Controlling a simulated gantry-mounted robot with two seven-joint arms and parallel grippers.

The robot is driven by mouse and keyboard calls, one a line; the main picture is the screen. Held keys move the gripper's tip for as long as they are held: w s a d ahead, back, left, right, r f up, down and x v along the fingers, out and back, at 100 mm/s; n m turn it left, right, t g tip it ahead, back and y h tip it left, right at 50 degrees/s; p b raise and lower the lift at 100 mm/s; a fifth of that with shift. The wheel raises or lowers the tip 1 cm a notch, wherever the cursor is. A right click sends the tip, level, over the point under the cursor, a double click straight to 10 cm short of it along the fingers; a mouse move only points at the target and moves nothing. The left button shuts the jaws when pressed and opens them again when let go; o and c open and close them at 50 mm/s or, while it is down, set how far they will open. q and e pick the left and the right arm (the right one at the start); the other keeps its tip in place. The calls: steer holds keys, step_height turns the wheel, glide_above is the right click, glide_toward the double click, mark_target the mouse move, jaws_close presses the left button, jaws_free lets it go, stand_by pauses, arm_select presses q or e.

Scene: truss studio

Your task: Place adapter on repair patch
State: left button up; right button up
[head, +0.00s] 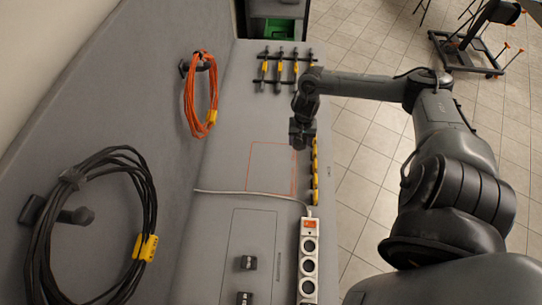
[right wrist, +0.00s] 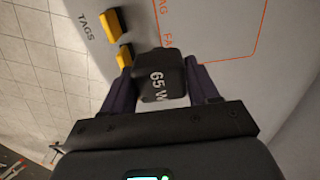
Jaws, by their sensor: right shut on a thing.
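The adapter (right wrist: 163,80) is a black block marked "65 W" in the right wrist view. My right gripper (head: 299,142) is shut on it, one finger on each side. In the head view the adapter cannot be told apart from the dark gripper. An orange-outlined patch (head: 268,170) lies on the grey bench, left of and below my right gripper in the head view. It also shows in the right wrist view (right wrist: 225,35), with orange letters partly hidden by the adapter. I take it as the repair patch. The adapter appears above its edge. My left gripper is not in view.
Yellow tags (head: 315,170) line the bench's right edge. A white power strip (head: 309,262) and its cable lie in front. Orange (head: 190,100) and black (head: 45,240) cables hang on the left wall.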

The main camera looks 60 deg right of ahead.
steer(key=b, duration=0.1)
glide_above(271, 158)
step_height(271, 158, down, 6)
steer(key=shift+d+f, duration=0.1)
steer(key=shift+f, duration=0.1)
steer(key=shift+f+b, duration=0.55)
steer(key=shift+f, duration=1.45)
steer(key=shift+f, duration=0.1)
steer(key=o, duration=1.1)
